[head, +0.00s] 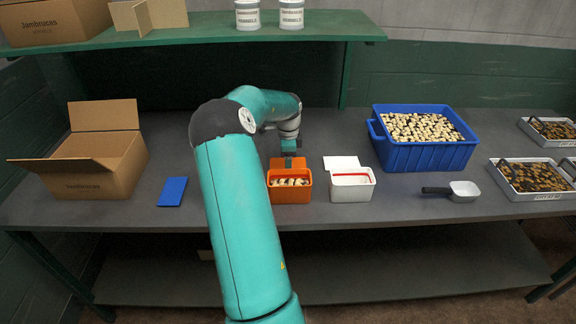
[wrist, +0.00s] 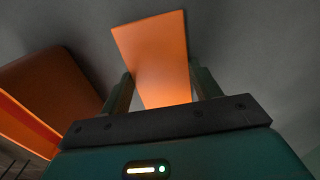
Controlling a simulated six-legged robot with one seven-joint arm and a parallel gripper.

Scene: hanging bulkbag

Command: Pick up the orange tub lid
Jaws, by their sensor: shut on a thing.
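The orange tub lid (wrist: 154,48) is a flat orange panel between my two fingers in the wrist view. My gripper (wrist: 160,82) is shut on it. In the head view my gripper (head: 288,150) is at the back edge of the orange tub (head: 289,195), and the lid (head: 287,162) shows as an orange strip there, partly hidden by the gripper. The tub is open and holds pale and dark pieces. Its side also shows at the left of the wrist view (wrist: 55,88). I cannot tell whether the lid touches the tub or bench.
A white tub (head: 352,187) with its lid raised stands close to the right. A blue flat piece (head: 173,191) and an open cardboard box (head: 95,178) are left. A blue crate (head: 425,154), a scoop (head: 463,191) and trays (head: 540,185) are right. A shelf (head: 200,30) hangs above the bench.

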